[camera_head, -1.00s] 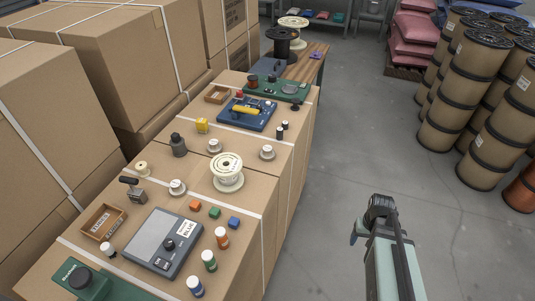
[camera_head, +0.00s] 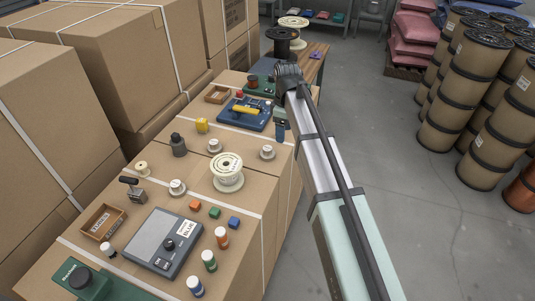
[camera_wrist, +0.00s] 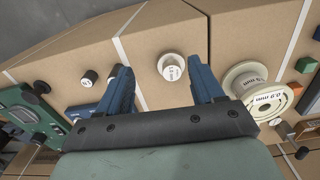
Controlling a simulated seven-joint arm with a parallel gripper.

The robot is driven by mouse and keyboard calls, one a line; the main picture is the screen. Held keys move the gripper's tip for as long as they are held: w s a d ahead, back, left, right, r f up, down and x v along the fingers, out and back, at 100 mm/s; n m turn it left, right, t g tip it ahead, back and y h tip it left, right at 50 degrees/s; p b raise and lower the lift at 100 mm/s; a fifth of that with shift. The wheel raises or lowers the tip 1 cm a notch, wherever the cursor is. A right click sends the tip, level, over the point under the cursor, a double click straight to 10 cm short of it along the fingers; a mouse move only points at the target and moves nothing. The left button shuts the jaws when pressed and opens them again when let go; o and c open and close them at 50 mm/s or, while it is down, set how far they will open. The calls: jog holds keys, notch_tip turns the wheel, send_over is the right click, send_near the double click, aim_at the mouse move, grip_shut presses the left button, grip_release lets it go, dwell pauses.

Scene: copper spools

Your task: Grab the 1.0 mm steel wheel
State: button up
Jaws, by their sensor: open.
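In the wrist view, a small white spool (camera_wrist: 171,67) with a printed label ending in "mm" stands ahead, between the lines of my two fingers. I cannot firmly read its number. It appears to be the small spool (camera_head: 267,152) near the right edge of the boxes in the head view. My gripper (camera_wrist: 163,85) is open and empty, its blue fingers to either side, apart from the spool. In the head view my gripper (camera_head: 281,133) hangs over the boxes' right edge. Other small spools (camera_head: 214,146) and (camera_head: 177,187) stand farther left; their labels are unreadable.
A large white spool (camera_wrist: 250,88) labelled 0.9 mm stands right of my fingers in the wrist view. A dark-capped cylinder (camera_wrist: 89,77) and a green device (camera_wrist: 28,112) lie left. The head view shows a blue device (camera_head: 243,113) and a grey scale (camera_head: 150,242).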

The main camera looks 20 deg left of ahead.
notch_tip(320, 180, up, 5)
jog(key=n, duration=0.2)
send_over(268, 148)
notch_tip(268, 148, down, 14)
jog(key=shift+r, duration=0.1)
dwell(0.3)
jog(key=shift+c, duration=0.2)
jog(key=c, duration=1.2)
